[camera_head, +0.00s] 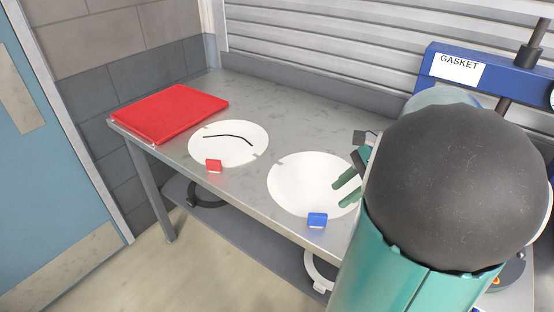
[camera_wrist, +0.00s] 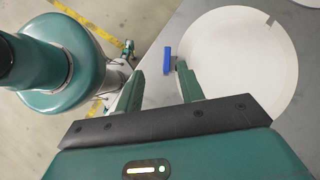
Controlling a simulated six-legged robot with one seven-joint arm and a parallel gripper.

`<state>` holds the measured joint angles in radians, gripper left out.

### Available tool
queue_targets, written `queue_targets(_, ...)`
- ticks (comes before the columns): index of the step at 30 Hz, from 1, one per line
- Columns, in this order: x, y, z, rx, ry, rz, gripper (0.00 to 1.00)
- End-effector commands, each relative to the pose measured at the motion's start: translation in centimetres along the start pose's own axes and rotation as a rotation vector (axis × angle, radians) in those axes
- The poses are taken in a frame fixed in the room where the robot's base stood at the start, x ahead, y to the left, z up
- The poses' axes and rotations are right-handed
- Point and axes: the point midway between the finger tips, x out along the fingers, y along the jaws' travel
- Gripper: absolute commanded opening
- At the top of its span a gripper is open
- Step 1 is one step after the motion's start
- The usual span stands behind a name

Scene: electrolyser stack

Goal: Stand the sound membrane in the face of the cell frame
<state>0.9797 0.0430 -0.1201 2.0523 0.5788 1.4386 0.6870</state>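The sound membrane is a plain white disc (camera_head: 300,185) on the grey bench, with a blue tab (camera_head: 317,220) at its front edge. It also fills the upper right of the wrist view (camera_wrist: 240,60). A second white disc (camera_head: 210,140), with a dark crack line and a red tab (camera_head: 214,166), lies to its left. My gripper (camera_head: 341,191) is open and empty over the right side of the plain disc. In the wrist view the blue tab (camera_wrist: 168,60) shows between the fingers, not gripped. I cannot make out the cell frame; my arm hides much of the right side.
A red tray (camera_head: 170,112) lies at the bench's far left. A blue beam labelled GASKET (camera_head: 480,70) with a dark post stands at the right. A ribbed metal shutter is behind the bench. A lower shelf (camera_head: 250,225) runs underneath.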

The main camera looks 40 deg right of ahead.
Motion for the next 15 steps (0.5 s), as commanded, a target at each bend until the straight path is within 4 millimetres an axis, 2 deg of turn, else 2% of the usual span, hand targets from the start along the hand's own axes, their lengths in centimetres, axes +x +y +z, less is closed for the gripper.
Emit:
queue_targets(1,-1.0,0.1,-2.0,0.090,-0.036,-0.027,0.38)
queue_targets(3,-1.9,0.1,-3.5,0.174,-0.075,-0.053,0.38)
queue_targets(7,-2.5,0.2,-4.9,0.250,-0.114,-0.075,0.38)
queue_targets(11,-1.0,0.0,-4.8,0.259,-0.120,-0.077,0.38)
queue_targets(15,1.8,-0.3,-4.4,0.256,-0.119,-0.075,0.38)
